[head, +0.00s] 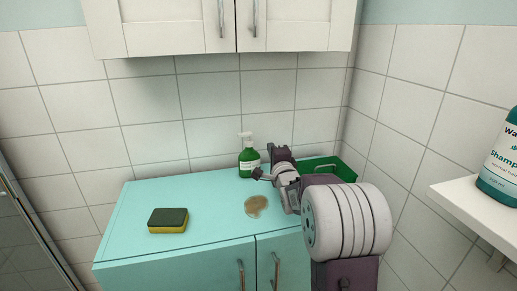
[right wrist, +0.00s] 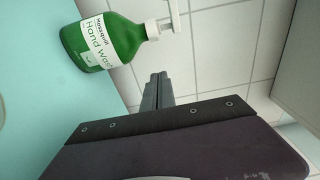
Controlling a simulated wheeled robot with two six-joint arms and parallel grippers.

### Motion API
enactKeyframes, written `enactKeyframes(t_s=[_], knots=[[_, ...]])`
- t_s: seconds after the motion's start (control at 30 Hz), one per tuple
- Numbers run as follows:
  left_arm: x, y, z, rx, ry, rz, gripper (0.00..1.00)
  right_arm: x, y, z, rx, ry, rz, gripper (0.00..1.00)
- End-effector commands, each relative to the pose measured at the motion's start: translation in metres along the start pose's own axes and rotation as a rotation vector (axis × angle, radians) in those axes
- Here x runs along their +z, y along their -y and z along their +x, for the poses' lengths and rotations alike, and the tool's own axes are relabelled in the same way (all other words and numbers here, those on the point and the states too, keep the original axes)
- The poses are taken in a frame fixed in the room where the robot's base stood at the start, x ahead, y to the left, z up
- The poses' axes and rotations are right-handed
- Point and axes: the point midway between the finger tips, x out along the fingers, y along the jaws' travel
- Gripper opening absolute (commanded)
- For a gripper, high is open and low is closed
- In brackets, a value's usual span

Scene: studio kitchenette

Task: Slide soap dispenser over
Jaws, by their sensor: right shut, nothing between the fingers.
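The green soap dispenser (head: 249,160) with a white pump and label stands upright at the back of the turquoise counter (head: 205,195), close to the tiled wall. It also shows sideways at the upper left of the right wrist view (right wrist: 105,40). My right gripper (head: 279,150) reaches over the counter from the right. Its fingers (right wrist: 157,88) are shut and empty, just right of the dispenser in the head view. In the wrist view there is a visible gap between the fingertips and the bottle. My left gripper is in neither view.
A yellow and dark green sponge (head: 168,221) lies at the front left of the counter. White cupboards (head: 180,25) hang above. The counter left of the dispenser is clear.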

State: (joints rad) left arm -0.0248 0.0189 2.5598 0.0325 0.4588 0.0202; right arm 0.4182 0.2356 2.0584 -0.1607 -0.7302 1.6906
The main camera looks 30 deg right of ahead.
Motion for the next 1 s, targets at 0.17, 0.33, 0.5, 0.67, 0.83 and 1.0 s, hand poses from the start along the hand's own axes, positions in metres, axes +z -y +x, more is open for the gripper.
enactKeyframes(t_s=[0.17, 0.33, 0.5, 0.67, 0.83, 1.0], knots=[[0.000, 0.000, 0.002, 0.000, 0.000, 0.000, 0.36, 0.000, -0.001, 0.040, 0.000, 0.001, 0.000, 0.00], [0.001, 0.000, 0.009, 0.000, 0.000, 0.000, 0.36, 0.021, -0.002, 0.041, -0.001, 0.004, 0.002, 0.00], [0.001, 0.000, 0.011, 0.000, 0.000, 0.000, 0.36, 0.036, -0.001, 0.036, 0.000, 0.002, 0.001, 0.00], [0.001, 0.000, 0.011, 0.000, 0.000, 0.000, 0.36, 0.038, 0.000, 0.035, 0.000, 0.000, 0.001, 0.00], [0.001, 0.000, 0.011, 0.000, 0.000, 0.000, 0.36, 0.038, 0.000, 0.034, 0.000, 0.000, 0.001, 0.00], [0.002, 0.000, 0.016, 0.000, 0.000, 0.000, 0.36, 0.043, -0.002, 0.033, -0.001, 0.001, 0.001, 0.00]])
